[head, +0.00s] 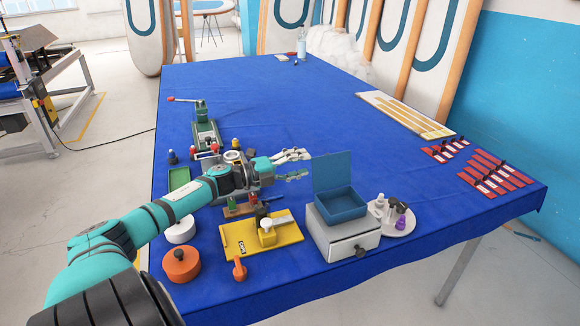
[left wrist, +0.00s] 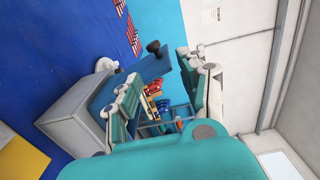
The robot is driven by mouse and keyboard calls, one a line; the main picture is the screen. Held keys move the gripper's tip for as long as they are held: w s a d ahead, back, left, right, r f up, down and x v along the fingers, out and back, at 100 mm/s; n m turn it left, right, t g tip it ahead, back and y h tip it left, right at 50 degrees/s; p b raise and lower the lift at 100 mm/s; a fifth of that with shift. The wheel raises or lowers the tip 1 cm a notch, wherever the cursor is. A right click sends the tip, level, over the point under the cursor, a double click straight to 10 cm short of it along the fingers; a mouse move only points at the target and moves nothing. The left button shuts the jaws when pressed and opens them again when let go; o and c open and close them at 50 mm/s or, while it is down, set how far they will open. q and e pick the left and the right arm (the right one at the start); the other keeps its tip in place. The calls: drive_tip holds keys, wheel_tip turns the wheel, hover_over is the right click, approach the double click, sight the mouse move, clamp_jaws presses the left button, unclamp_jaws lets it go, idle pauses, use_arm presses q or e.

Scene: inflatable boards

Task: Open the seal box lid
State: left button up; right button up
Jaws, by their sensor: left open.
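The blue seal box (head: 343,203) sits on top of a light grey drawer unit (head: 345,238) near the table's front edge. Its blue lid (head: 333,171) stands raised, roughly upright, at the back of the box. My left gripper (head: 306,166) is open, just left of the lid's upper part, with its fingers pointing right. I see no clear contact between fingers and lid. In the left wrist view the grey unit (left wrist: 76,116) shows at left, and part of the blue box is behind the fingers. My right gripper is not in view.
A yellow board (head: 288,236) with a white-topped part lies left of the drawer unit. A round white tray (head: 397,226) with small bottles stands right of it. An orange pot (head: 181,264) is at front left. The blue table (head: 290,108) is clear behind the box.

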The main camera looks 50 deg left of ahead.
use_arm(q)
drive_tip(key=v, duration=0.3)
drive_tip(key=shift+w, duration=0.1)
